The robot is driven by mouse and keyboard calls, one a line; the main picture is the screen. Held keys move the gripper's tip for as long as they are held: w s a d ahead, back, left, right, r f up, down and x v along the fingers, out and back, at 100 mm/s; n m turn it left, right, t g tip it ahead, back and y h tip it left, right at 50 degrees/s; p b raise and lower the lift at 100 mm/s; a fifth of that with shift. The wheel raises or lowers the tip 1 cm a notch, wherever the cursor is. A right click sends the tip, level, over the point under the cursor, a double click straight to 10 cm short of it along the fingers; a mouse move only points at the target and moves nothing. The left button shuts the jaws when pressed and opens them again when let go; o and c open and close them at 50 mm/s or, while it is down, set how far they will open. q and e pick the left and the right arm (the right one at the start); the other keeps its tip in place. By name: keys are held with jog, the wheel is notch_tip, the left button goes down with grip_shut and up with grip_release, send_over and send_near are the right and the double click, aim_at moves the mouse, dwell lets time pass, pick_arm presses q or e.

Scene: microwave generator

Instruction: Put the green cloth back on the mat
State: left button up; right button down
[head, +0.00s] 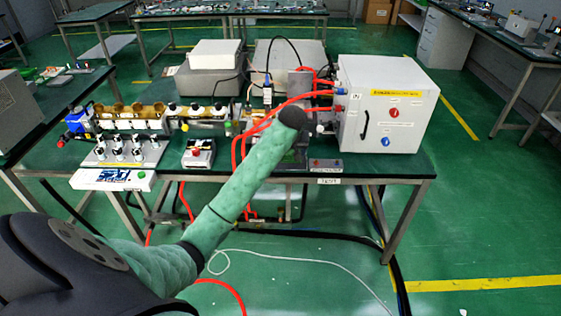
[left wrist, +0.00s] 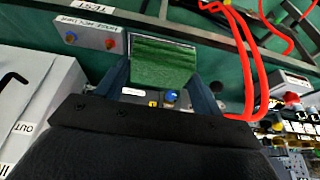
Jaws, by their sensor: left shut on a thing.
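My left arm reaches over the table in the head view, its dark wrist end (head: 292,118) in front of the equipment left of the white cabinet. The fingers are hidden there. In the left wrist view my left gripper (left wrist: 161,76) is shut on the green cloth (left wrist: 160,62), a flat textured green piece with a pale edge between the two fingers. The cloth cannot be made out in the head view. I cannot pick out the mat in either view. My right gripper is not in view.
A white cabinet (head: 385,105) with a black handle stands right of my wrist. Red hoses (head: 262,125) run close to my arm. A small button box (head: 325,165) lies at the table's front edge.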

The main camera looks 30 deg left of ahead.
pick_arm(q)
jog(key=shift+w+a+r, duration=0.1)
jog(key=shift+w+a, duration=0.15)
jog(key=shift+a, duration=0.1)
jog(key=shift+w+a+f+p, duration=0.35)
jog(key=shift+w+a+p, duration=0.05)
jog(key=shift+a, duration=0.15)
jog(key=shift+w+a+f+p, duration=0.3)
jog(key=shift+w+a+p, duration=0.1)
jog(key=shift+a, duration=0.15)
jog(key=w+a+f+p, duration=0.1)
jog(key=w+a+f, duration=0.1)
jog(key=a, duration=0.1)
jog(key=w+a+f+p, duration=0.1)
jog(key=w+a+f, duration=0.2)
jog(key=shift+w+a+f+p, duration=0.2)
jog(key=shift+a+p, duration=0.05)
jog(key=shift+p, duration=0.15)
notch_tip(320, 180, down, 4)
jog(key=shift+r+p, duration=0.1)
jog(key=shift+p, duration=0.95)
jog(key=shift+f, duration=0.2)
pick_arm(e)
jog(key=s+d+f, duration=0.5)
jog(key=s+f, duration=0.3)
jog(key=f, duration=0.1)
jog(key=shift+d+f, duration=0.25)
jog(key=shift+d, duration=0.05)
pick_arm(q)
jog(key=shift+f, duration=0.1)
